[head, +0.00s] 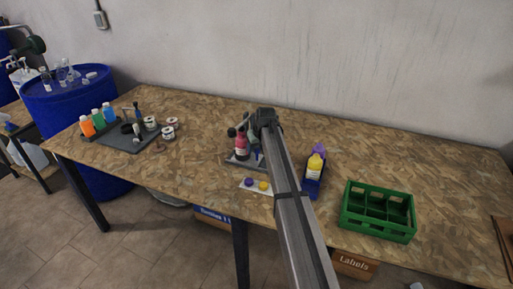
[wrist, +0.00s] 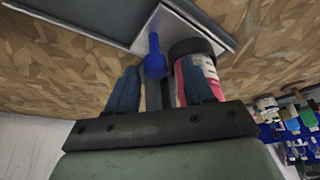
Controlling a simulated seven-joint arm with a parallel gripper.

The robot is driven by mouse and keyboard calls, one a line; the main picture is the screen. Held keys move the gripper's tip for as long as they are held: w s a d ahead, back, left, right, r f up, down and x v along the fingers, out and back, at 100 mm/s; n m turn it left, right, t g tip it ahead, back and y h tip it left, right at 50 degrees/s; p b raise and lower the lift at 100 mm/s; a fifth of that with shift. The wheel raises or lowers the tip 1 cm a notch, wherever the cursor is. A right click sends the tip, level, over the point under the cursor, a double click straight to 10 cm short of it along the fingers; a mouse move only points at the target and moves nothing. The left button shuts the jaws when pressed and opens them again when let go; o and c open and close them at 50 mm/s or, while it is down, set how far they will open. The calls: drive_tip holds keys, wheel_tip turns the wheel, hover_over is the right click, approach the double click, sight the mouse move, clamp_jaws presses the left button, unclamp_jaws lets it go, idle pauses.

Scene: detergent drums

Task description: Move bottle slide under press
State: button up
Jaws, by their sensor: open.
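A red bottle (head: 241,148) stands on a grey plate (head: 236,163) at the press (head: 238,128), near the middle of the table. The arm covers part of the press. In the wrist view the red bottle (wrist: 208,66) shows upside down, with a dark end, on a light plate (wrist: 152,22). A blue knob-ended handle (wrist: 155,60) stands beside it. My gripper (wrist: 162,82) is open; its two dark fingers lie on either side of the handle, with the bottle close to the right finger. I cannot tell whether they touch. In the head view the fingertips are hidden.
Right of the arm, a yellow bottle (head: 315,165) stands in a blue holder (head: 312,188). A green crate (head: 380,229) stands farther right. A dark tray (head: 122,142) with small bottles is at the left.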

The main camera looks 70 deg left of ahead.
drive_tip(key=v, duration=1.4)
drive_tip(key=shift+a+f, duration=0.1)
